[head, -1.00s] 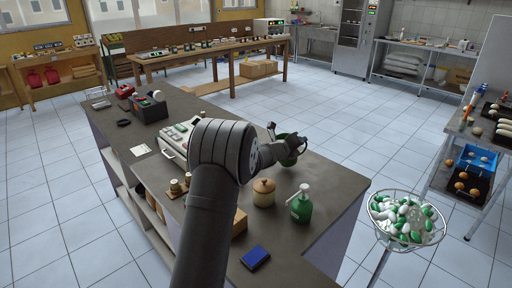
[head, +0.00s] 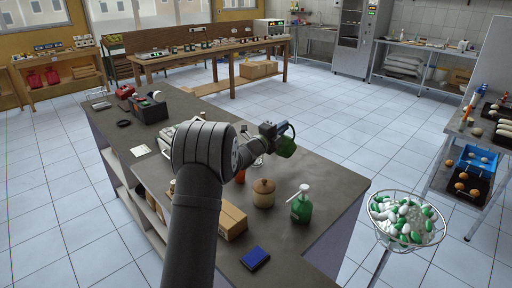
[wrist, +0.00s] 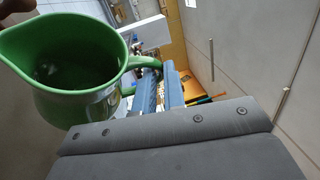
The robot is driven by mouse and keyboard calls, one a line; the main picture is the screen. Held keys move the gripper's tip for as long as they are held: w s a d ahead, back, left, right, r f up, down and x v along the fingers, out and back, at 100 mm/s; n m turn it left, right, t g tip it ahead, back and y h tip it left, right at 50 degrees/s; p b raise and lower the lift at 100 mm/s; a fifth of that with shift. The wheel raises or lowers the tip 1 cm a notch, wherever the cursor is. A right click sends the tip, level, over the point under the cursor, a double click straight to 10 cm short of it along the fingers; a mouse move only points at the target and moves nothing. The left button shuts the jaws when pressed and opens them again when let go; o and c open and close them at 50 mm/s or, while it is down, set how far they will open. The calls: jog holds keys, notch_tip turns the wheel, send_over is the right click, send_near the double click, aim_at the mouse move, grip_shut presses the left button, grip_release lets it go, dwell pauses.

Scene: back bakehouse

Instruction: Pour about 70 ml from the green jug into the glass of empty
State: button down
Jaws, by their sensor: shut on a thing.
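The green jug (head: 287,147) is held in the air above the dark counter, right of my arm. In the wrist view the jug (wrist: 72,72) shows its open mouth and spout at left and its handle at right. Its inside is dark, and I cannot tell the liquid level. My gripper (head: 273,131) is shut on the jug's handle; its blue fingers show in the wrist view (wrist: 160,88). A small clear shape that may be the glass (head: 259,160) stands on the counter just below and left of the jug, partly hidden. I cannot tell what it contains.
A lidded tan pot (head: 263,193), a green pump bottle (head: 301,206), a cardboard box (head: 232,221) and a blue pad (head: 255,258) are on the near counter (head: 312,168). An orange-red object (head: 240,176) is partly behind my arm. A wire basket (head: 406,222) stands at right.

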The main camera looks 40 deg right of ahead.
jog(key=shift+w+a+r+n+t+h, duration=0.25)
jog(key=shift+w+r+n+t+h, duration=0.25)
jog(key=shift+n, duration=0.3)
jog(key=shift+w+a+r+n+b, duration=0.3)
jog(key=shift+w+r+n+b, duration=0.15)
jog(key=shift+n, duration=0.35)
jog(key=shift+w+a+r+n+t, duration=0.15)
jog(key=shift+w+n+t, duration=0.15)
jog(key=shift+n, duration=0.1)
jog(key=shift+w+a+r+n+h+b, duration=0.2)
jog(key=shift+w+a+n+h+b, duration=0.25)
jog(key=shift+w+n+b, duration=0.35)
dwell(0.4)
jog(key=shift+w+a+r+n+t+b, duration=0.2)
jog(key=shift+n+t+b, duration=0.3)
jog(key=shift+n+t, duration=0.25)
dwell(0.8)
